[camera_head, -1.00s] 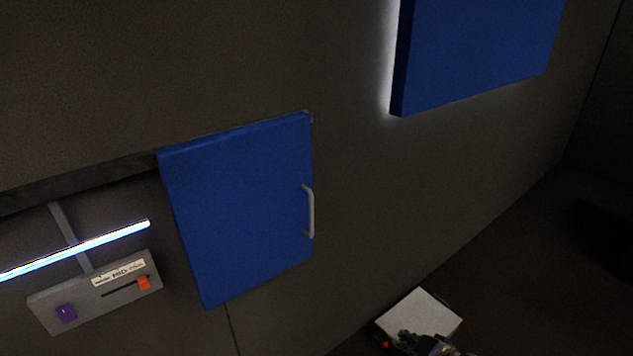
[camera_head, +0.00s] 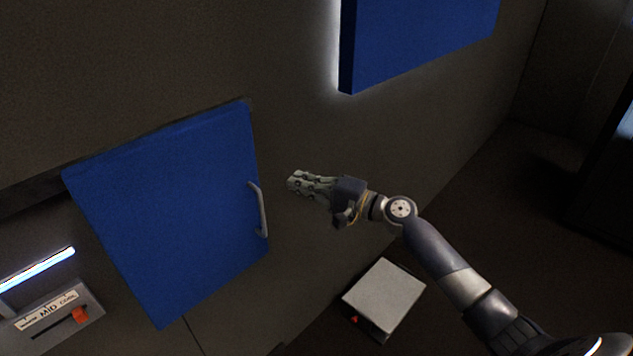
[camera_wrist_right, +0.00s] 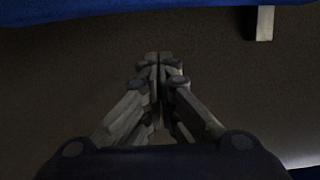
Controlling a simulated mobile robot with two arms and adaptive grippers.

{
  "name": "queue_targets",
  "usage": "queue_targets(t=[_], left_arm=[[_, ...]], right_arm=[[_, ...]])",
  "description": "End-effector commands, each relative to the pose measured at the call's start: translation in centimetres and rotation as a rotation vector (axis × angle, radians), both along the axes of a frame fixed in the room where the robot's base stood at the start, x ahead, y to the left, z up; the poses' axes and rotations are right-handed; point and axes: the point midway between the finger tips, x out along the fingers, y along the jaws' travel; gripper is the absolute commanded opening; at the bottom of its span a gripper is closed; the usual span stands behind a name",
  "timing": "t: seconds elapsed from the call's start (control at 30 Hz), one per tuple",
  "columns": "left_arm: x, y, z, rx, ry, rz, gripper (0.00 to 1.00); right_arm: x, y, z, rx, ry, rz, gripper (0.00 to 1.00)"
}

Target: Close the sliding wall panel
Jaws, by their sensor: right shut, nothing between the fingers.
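The blue sliding panel (camera_head: 175,210) is on the dark wall in the head view, with a pale vertical bar handle (camera_head: 259,209) near its right edge. My right gripper (camera_head: 293,181) is shut and empty, to the right of the handle and apart from it. In the right wrist view the fingertips (camera_wrist_right: 158,58) are together in front of bare wall. A blue strip, likely the panel's edge (camera_wrist_right: 100,11), runs along the top there, with one pale end of the handle (camera_wrist_right: 264,23) at upper right. My left gripper is not in view.
A second blue board (camera_head: 420,35) with a white glow on its left edge is at upper right. A grey control box (camera_head: 52,318) with an orange slider and a lit tube (camera_head: 37,269) are at lower left. A white-topped box (camera_head: 384,297) stands below my right arm.

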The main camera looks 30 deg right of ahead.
Motion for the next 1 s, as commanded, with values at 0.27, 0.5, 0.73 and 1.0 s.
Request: queue_targets(t=[0.27, 0.5, 0.73, 1.0], left_arm=[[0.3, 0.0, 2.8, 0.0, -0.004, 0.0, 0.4], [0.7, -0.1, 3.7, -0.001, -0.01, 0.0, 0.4], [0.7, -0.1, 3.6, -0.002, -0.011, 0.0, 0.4], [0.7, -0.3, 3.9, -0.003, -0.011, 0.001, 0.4]], right_arm=[[1.7, 3.7, 0.4, 0.0, 0.002, 0.002, 0.0], [1.2, 5.3, 0.1, -0.001, 0.0, -0.001, 0.0], [1.1, 5.5, -0.1, -0.001, 0.0, -0.001, 0.0], [0.9, 6.0, 0.0, -0.001, 0.001, 0.001, 0.0]])
